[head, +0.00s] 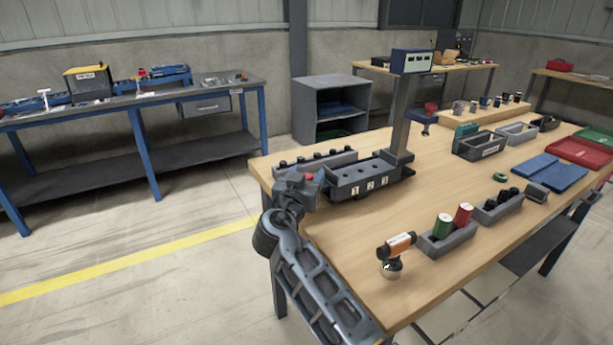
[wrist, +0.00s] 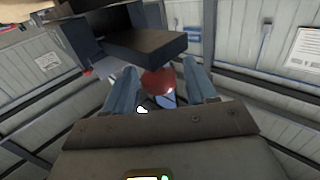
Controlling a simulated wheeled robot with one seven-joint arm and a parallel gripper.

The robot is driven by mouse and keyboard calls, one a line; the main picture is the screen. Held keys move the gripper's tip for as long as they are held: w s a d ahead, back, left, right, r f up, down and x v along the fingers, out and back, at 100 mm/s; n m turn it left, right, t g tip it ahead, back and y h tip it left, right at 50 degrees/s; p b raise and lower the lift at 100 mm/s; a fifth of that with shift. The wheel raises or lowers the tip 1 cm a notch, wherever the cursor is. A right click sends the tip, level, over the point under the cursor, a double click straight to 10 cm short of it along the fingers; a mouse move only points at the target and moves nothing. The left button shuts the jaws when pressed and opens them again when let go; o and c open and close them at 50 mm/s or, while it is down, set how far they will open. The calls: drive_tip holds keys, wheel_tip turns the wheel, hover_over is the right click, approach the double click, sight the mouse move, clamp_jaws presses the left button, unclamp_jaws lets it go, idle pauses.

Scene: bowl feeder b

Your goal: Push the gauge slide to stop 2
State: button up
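The gauge (head: 362,180) is a dark grey block on the table with stops marked 1, 2 and 3 from left to right along its front. A red knob (head: 309,177), apparently the slide's handle, shows at its left end, left of mark 1. My gripper (head: 303,184) is at that end. In the wrist view the red knob (wrist: 158,82) lies between my two open fingers (wrist: 162,90), with a gap visible on each side. A dark block (wrist: 147,40) is just beyond it. I cannot tell whether a finger touches the knob; the slide's body is hidden.
A post with a blue display (head: 411,62) rises at the gauge's right end. A rack with black pegs (head: 318,162) stands behind the gauge. A grey tray (head: 447,240) with green and red cans and an orange-banded item (head: 397,244) are at the front. The table between is clear.

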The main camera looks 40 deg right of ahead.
clamp_jaws()
idle(0.3)
